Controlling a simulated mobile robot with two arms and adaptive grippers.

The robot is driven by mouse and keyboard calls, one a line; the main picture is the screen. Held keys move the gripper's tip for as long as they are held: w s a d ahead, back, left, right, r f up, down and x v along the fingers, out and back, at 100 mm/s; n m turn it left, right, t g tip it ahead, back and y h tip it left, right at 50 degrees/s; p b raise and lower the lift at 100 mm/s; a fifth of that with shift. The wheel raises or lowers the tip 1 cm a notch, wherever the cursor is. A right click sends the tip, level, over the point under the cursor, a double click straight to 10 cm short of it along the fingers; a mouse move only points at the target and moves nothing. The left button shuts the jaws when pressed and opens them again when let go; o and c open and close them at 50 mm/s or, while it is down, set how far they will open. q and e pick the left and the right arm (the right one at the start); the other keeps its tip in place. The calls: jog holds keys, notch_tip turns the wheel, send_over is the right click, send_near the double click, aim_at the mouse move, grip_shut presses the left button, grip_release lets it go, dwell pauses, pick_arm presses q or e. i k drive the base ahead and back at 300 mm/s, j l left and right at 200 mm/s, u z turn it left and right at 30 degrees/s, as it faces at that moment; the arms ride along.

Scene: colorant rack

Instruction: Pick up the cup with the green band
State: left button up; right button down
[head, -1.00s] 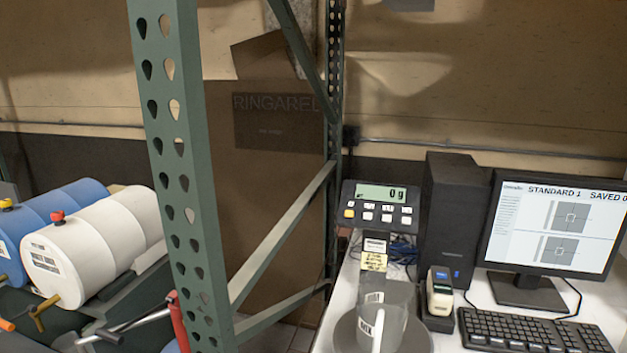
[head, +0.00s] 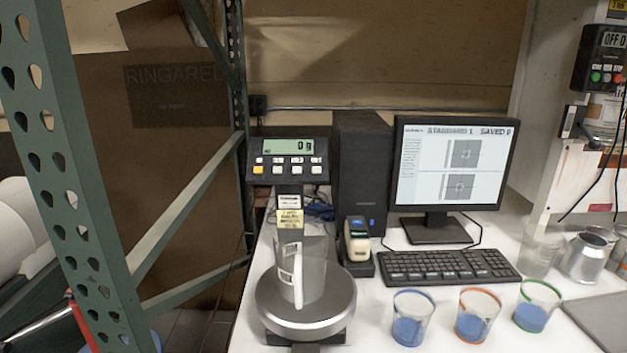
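The cup with the green band (head: 536,306) stands upright on the white table at the right. It is clear, with a green rim and blue contents in its lower part. To its left stand two similar cups: one with an orange-red band (head: 476,314) and one with a blue band (head: 411,318). All three are apart from each other. Neither of my grippers shows in the head view.
A round scale (head: 312,312) holds a clear container (head: 309,268). A keyboard (head: 448,266) and monitor (head: 455,165) stand behind the cups. A clear beaker (head: 541,251), metal cans (head: 584,258) and a grey plate (head: 604,318) are at right. A green rack post (head: 65,180) stands left.

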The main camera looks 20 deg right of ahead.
aim_at(535, 306)
jog(key=z, duration=1.8)
jog(key=i+l, duration=0.1)
jog(key=l, duration=0.2)
jog(key=i+l, duration=0.1)
jog(key=l, duration=0.15)
